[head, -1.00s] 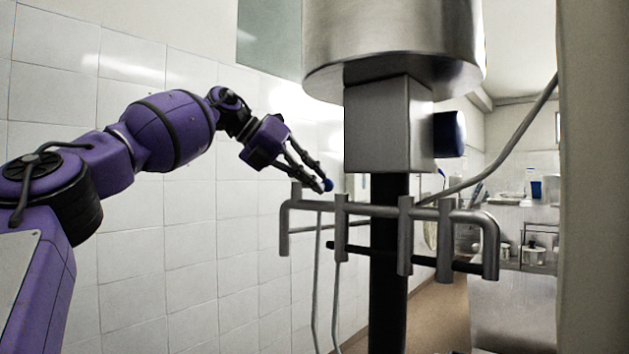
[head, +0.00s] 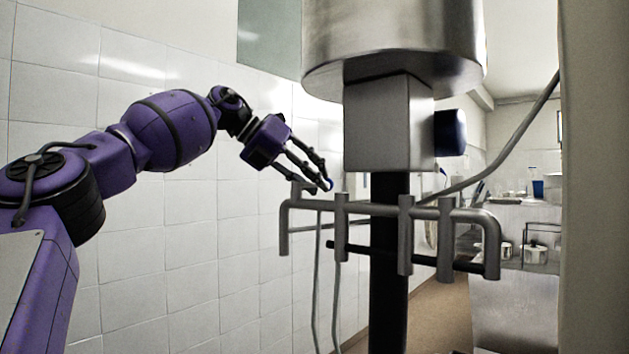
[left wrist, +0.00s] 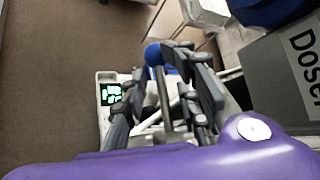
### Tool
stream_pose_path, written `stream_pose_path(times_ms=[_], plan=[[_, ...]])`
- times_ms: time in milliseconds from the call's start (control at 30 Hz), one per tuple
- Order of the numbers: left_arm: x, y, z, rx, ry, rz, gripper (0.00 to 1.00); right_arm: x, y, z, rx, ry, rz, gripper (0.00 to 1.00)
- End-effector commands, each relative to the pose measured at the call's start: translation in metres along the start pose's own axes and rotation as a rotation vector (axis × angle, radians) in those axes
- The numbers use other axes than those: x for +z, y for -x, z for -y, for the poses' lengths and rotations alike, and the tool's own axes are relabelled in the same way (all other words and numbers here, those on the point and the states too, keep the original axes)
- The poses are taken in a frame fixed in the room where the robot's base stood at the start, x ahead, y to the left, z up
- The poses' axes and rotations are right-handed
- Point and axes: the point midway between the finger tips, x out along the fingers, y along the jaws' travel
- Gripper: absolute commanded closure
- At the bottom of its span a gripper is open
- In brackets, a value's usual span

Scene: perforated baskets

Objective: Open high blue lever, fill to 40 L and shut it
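The blue lever has a round blue knob, seen in the left wrist view (left wrist: 153,54), on a thin grey rod. In the head view the blue knob (head: 329,184) is small and partly hidden by my fingers, just above the grey pipe frame. My left gripper (head: 318,178) reaches in from the left at the knob. In the left wrist view its fingers (left wrist: 160,72) stand apart on both sides of the rod, with gaps visible, so it looks open around the lever. A small display (left wrist: 112,94) glows green; its digits are unreadable. My right gripper is out of view.
A grey box (head: 388,125) under a large steel vessel (head: 395,40) stands just right of the gripper. A panel reading "Doser" (left wrist: 295,65) is close in the left wrist view. The grey pipe frame (head: 372,205) lies below the fingers. The tiled wall (head: 190,240) is behind.

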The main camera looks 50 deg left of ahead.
Motion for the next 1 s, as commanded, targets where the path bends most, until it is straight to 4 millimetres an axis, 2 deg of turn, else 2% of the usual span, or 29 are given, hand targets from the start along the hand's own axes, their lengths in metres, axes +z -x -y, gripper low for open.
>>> stream_pose_path(times_ms=[500, 700, 1000], plan=[[0.001, 0.098, 0.002, -0.001, -0.001, 0.004, 0.73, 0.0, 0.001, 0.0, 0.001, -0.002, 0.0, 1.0], [0.0, 0.114, 0.003, -0.001, -0.004, 0.001, 0.73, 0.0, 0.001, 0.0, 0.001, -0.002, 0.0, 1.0], [0.0, 0.115, 0.003, -0.002, -0.004, 0.001, 0.73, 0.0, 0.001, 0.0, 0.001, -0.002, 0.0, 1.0]])
